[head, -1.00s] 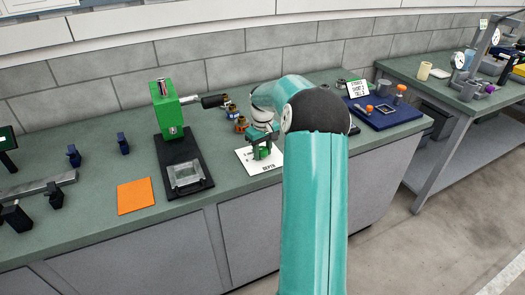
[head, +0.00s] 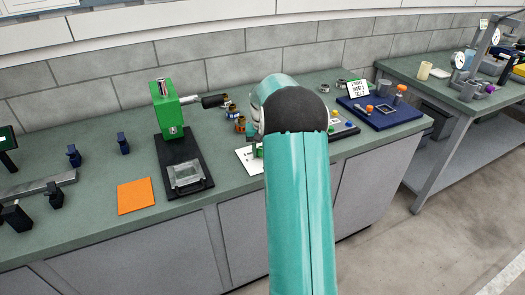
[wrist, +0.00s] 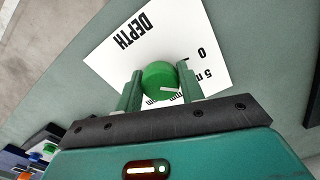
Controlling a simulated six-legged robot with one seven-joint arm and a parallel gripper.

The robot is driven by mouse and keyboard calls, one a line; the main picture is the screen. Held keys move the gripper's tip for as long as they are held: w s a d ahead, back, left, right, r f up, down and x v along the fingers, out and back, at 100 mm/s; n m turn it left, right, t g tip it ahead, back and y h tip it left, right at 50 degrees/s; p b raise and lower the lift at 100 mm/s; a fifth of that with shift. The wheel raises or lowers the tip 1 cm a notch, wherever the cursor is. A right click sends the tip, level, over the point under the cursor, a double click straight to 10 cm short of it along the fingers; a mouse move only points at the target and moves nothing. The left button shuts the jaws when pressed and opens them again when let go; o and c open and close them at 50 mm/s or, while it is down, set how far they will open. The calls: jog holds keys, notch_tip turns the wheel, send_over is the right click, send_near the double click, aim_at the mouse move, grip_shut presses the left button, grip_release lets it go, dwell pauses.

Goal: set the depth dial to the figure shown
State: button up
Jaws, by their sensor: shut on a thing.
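The depth dial (wrist: 158,80) is a round green knob with a white pointer line, on a white card (wrist: 208,47) printed DEPTH with a 0 and a 5 mm mark. In the wrist view the pointer points right, roughly toward the 5 mm print; other print beneath the knob is partly covered. My gripper (wrist: 160,74) is shut on the dial, one finger on each side. In the head view my arm hides most of the gripper and dial; the card's left part (head: 246,160) shows. A small white sign (head: 357,88) stands at the back right, its text too small to read surely.
A green press (head: 168,110) with a black handle stands on a black base left of the card. An orange sheet (head: 136,196) lies in front. Brown and blue small parts (head: 239,124) sit behind the card. A blue tray (head: 400,118) is at the right.

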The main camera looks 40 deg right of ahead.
jog(key=shift+m, duration=0.7)
jog(key=o, duration=1)
jog(key=shift+w, duration=0.1)
notch_tip(320, 180, up, 14)
jog(key=shift+f, duration=0.1)
